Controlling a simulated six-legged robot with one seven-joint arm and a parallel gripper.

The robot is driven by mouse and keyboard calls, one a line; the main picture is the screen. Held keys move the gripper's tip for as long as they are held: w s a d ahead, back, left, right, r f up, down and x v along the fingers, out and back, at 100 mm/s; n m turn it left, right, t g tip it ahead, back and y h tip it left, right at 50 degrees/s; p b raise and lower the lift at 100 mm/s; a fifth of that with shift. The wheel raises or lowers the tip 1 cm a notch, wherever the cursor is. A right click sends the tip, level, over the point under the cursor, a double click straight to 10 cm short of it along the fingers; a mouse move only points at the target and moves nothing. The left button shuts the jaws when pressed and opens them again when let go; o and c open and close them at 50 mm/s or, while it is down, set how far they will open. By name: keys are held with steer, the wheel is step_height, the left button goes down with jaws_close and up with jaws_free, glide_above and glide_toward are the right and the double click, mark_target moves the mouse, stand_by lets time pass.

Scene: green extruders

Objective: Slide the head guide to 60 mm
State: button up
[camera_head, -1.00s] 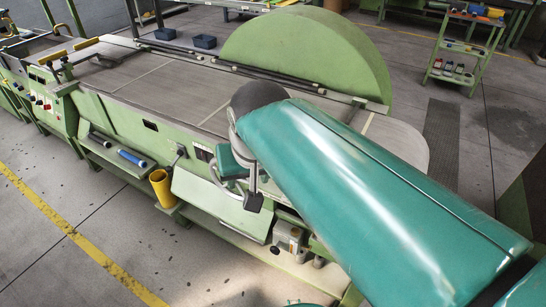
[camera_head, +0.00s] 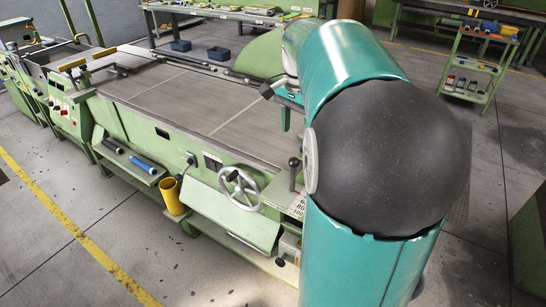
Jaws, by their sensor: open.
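A pale scale plate (camera_head: 298,207) on the green machine's near side carries printed numbers that look like 60, 80 and 100. A dark upright lever with a ball knob (camera_head: 294,164) stands just behind the scale. It may belong to the head guide, but I cannot tell where the guide sits on the scale. My gripper (camera_head: 268,91) shows only in part at the end of my teal arm, above the machine table and apart from the lever. It is open and holds nothing that I can see. My arm hides the machine's right part.
A spoked handwheel (camera_head: 240,187) sits left of the scale. A yellow cup (camera_head: 171,196) and a blue cylinder (camera_head: 140,163) are on the machine's low side shelves. The grey machine tabletop (camera_head: 190,95) is largely clear. A green trolley (camera_head: 478,65) stands at the back right.

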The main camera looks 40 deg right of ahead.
mark_target(294, 168)
step_height(294, 168, down, 14)
steer(key=shift+r, duration=0.1)
stand_by(0.4)
